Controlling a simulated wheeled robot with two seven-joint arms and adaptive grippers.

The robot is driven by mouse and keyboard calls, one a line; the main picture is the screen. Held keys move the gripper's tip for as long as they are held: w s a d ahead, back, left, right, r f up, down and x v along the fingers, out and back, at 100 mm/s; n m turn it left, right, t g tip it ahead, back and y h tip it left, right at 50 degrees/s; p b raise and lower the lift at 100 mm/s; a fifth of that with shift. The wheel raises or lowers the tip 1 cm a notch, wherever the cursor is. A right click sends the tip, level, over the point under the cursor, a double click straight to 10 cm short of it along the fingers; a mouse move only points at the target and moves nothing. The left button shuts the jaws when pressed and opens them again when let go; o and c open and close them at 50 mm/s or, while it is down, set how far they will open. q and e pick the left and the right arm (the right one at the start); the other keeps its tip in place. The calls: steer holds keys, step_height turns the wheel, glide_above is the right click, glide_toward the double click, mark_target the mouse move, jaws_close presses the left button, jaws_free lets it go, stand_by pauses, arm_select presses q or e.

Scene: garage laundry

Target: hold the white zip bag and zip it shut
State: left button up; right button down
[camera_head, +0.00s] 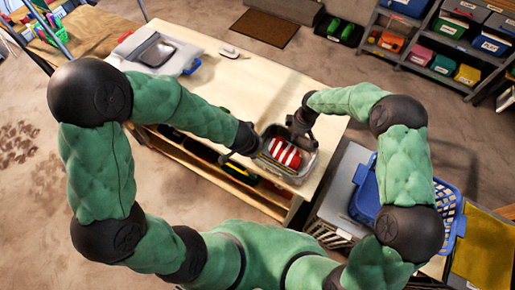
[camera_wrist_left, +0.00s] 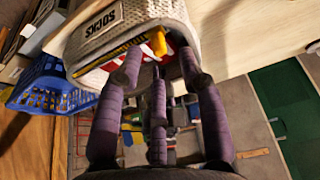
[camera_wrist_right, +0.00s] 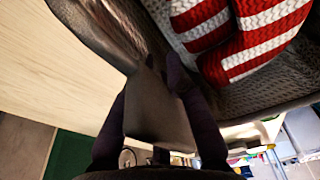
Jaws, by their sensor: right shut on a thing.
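The zip bag (camera_head: 291,178) looks light grey-white and stands open near the front right edge of the table. Red-and-white striped knitted things (camera_head: 284,153) lie inside; they also show in the right wrist view (camera_wrist_right: 240,35). In the left wrist view the bag (camera_wrist_left: 170,15) has a SOCKS label (camera_wrist_left: 104,29), a yellow zip edge (camera_wrist_left: 108,59) and a yellow pull tab (camera_wrist_left: 158,42). My left gripper (camera_wrist_left: 160,60) is open, its fingers spread around the tab. My right gripper (camera_head: 300,128) is shut on the bag's rim, with a grey flap (camera_wrist_right: 155,105) between its fingers.
The wooden table (camera_head: 215,98) has free room left of the bag. A grey tray (camera_head: 157,52) and a small white item (camera_head: 234,53) lie farther back. A blue basket (camera_head: 367,190) stands right of the table. Shelves with bins (camera_head: 468,75) stand at the far right.

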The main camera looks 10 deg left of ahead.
arm_select(q)
steer(key=shift+x, duration=2.05)
jaws_close()
